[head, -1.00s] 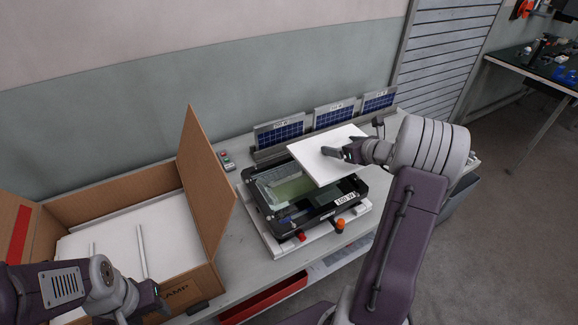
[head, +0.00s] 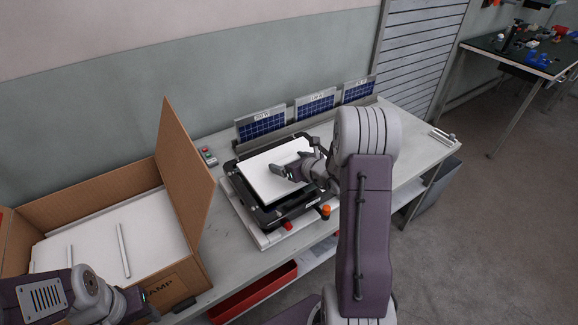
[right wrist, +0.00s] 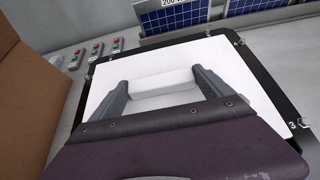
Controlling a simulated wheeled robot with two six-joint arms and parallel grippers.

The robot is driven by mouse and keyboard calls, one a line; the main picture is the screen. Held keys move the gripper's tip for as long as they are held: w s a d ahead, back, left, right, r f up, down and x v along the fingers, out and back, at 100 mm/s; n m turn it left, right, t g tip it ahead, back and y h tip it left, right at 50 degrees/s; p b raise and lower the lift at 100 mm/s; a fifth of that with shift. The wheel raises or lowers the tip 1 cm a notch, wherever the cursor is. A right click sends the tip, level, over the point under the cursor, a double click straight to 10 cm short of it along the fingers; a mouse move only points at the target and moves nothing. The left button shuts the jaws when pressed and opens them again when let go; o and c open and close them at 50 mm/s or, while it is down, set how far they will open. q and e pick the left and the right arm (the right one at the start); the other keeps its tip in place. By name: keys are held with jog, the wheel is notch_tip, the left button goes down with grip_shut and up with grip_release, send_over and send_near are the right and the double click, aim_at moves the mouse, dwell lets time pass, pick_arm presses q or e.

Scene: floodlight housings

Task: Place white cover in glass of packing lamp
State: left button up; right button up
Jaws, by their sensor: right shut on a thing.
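The white cover (head: 262,183) lies flat over the black-framed lamp (head: 284,213) on the bench. In the right wrist view the cover (right wrist: 235,62) fills most of the area inside the black frame (right wrist: 82,88). I cannot tell whether it rests on the glass or is held just above it; the glass is hidden under it. My right gripper (head: 287,171) is over the cover, shut on a raised white block on its top, which shows between the fingers (right wrist: 163,84). My left gripper (head: 147,304) is low at the left by the carton; its jaws are unclear.
An open carton (head: 190,165) with white sheets (head: 95,240) stands at the left, its flap raised near the lamp. Several small solar panels (head: 315,103) stand in a rack behind the lamp. A red knob (head: 288,226) and an orange knob (head: 325,211) are at the front.

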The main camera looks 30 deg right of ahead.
jog(key=shift+d+f, duration=0.1)
jog(key=shift+f, duration=0.65)
jog(key=shift+r, duration=0.1)
